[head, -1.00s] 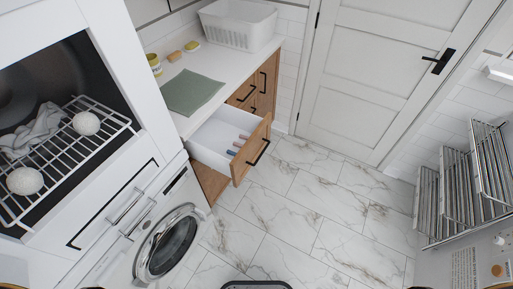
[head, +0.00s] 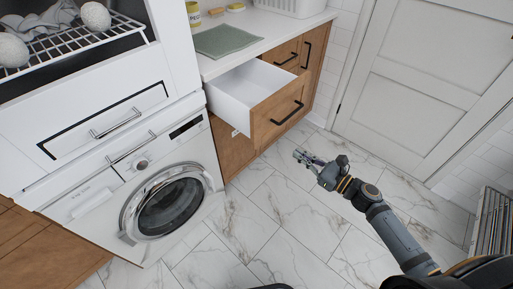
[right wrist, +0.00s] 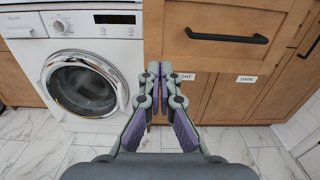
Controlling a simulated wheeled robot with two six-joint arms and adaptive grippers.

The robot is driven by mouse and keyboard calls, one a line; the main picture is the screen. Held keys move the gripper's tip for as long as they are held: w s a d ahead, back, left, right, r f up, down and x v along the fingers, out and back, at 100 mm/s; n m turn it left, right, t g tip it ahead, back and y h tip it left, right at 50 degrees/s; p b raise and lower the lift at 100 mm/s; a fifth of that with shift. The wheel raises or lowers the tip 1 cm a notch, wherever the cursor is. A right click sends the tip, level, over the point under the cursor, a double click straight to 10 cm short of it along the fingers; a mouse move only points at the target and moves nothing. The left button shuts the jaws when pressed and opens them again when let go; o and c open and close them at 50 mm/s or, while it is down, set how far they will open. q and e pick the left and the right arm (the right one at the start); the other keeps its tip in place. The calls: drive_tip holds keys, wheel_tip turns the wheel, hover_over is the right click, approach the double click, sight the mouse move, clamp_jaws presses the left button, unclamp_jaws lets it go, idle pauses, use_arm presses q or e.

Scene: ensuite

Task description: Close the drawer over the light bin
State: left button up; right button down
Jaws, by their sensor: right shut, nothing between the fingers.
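The drawer (head: 278,112) is pulled out from the wooden cabinet under the counter. Its white inside shows, and its front has a black bar handle (head: 287,113). The drawer front also shows at the upper right of the right wrist view (right wrist: 210,52). Below it is the light bin's wooden front (head: 233,155); its label (right wrist: 186,77) is partly hidden by my fingers in the right wrist view. My right gripper (head: 303,157) is shut and empty, out in front of the drawer and apart from it, over the floor. My left gripper is not in view.
A washing machine (head: 165,200) stands left of the cabinet. A label reading DARK (right wrist: 247,79) is right of the light one. A green cloth (head: 227,40) lies on the counter. A closed white door (head: 425,75) is at the right. The marble floor ahead is clear.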

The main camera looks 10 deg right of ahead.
drive_tip(key=p, duration=0.2)
approach(260, 129)
drive_tip(key=x, duration=0.6)
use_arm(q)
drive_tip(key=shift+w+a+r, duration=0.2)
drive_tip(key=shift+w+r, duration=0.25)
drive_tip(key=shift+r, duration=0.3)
use_arm(e)
drive_tip(key=shift+w+a, duration=0.25)
drive_tip(key=shift+w, duration=0.1)
drive_tip(key=shift+w, duration=0.1)
